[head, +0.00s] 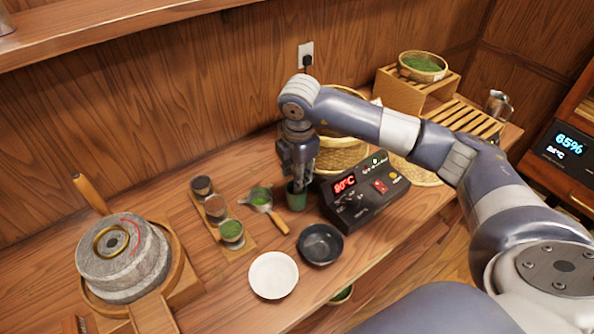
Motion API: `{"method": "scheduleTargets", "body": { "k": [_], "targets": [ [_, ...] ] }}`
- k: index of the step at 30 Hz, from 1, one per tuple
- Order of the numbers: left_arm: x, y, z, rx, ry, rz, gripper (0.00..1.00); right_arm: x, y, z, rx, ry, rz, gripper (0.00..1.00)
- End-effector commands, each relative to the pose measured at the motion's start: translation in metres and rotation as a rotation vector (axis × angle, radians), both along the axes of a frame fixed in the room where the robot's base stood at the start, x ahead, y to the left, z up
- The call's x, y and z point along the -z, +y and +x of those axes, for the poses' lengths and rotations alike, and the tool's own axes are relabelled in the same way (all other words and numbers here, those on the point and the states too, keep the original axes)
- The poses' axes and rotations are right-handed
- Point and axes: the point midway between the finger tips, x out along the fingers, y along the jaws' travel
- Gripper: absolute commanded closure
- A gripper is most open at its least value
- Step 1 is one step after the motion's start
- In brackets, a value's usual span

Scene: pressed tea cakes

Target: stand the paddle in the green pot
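The small dark green pot (296,202) stands on the wooden counter, just left of the black control box. My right gripper (299,182) points straight down over the pot, with its fingertips at or just above the rim. The fingers are small and dark here, so I cannot tell whether they are open or shut. I cannot make out a paddle; any paddle between the fingers or inside the pot is hidden from this angle. My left gripper is not in view.
The control box (362,194) reads 90°C close on the right. A scoop of green powder (261,197) with a wooden handle lies close on the left. A black bowl (320,245) and white bowl (273,275) sit in front. A stone mill (124,262) stands far left.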

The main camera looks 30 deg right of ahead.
Motion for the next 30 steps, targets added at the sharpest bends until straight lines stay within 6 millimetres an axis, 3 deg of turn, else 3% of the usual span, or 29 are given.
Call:
{"method": "scheduleTargets", "body": {
  "k": [11, 24, 30],
  "targets": [
    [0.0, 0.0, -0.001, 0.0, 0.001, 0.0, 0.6, -0.009, 0.001, -0.001, 0.0, -0.002, 0.0, 0.69],
    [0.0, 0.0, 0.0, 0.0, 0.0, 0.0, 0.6, -0.093, 0.005, -0.013, -0.001, -0.004, 0.0, 0.69],
    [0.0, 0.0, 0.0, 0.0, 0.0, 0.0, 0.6, -0.115, 0.006, -0.016, 0.0, -0.002, 0.0, 0.69]
  ]
}}
